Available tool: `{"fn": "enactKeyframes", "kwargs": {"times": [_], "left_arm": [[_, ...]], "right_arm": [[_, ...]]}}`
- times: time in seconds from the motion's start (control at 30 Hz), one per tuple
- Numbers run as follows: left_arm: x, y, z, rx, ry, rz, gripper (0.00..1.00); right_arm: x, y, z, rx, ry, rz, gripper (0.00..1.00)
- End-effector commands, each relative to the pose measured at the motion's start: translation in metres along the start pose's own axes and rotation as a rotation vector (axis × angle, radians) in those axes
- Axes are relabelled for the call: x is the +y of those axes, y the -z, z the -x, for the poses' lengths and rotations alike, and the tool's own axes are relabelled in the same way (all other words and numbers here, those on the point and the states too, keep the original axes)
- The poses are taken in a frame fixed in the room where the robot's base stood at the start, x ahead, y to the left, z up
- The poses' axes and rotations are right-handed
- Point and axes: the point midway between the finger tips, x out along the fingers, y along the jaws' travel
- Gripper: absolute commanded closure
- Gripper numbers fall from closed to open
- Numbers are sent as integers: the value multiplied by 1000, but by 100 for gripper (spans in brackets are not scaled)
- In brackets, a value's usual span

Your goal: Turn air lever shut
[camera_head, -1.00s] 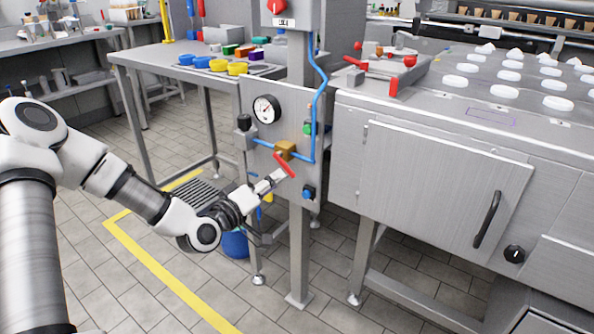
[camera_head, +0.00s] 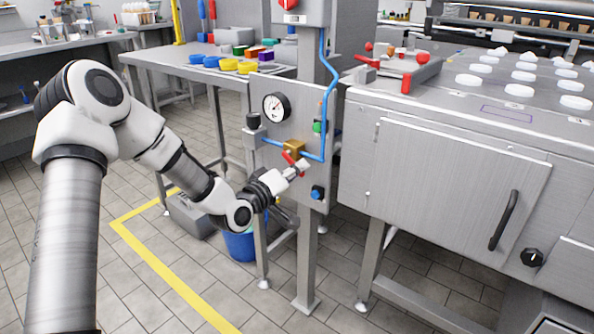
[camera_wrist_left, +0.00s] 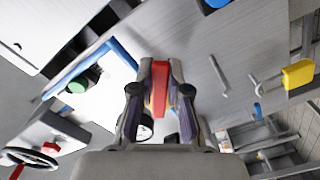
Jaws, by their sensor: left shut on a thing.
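The red air lever (camera_head: 288,157) sits on a brass valve (camera_head: 294,146) in the blue pipe on the grey panel (camera_head: 270,180). The gripper is shut on the lever. In the left wrist view, the red lever (camera_wrist_left: 159,84) lies between the two fingers of my left gripper (camera_wrist_left: 160,88). My right gripper is in neither view.
A pressure gauge (camera_head: 276,107), a green button (camera_head: 317,127) and a blue knob (camera_head: 317,192) are close by on the panel. A steel cabinet (camera_head: 440,185) stands right. A blue bucket (camera_head: 240,245) is below.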

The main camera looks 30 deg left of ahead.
Motion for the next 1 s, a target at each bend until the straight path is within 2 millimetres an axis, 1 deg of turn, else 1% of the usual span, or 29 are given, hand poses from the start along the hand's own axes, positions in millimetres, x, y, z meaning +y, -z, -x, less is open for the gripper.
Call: {"fn": "enactKeyframes", "kwargs": {"times": [0.27, 0.47, 0.67, 1.0], "left_arm": [[-2, 0, 0, 0, 0, -39, 100], [-6, 2, 0, 1, 0, -135, 100], [-12, 4, 0, 0, 1, -291, 100], [-25, 11, 0, -1, 2, -611, 100]], "right_arm": [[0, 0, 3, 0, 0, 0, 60], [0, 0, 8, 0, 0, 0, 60], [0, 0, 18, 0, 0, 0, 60], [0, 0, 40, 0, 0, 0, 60]]}}
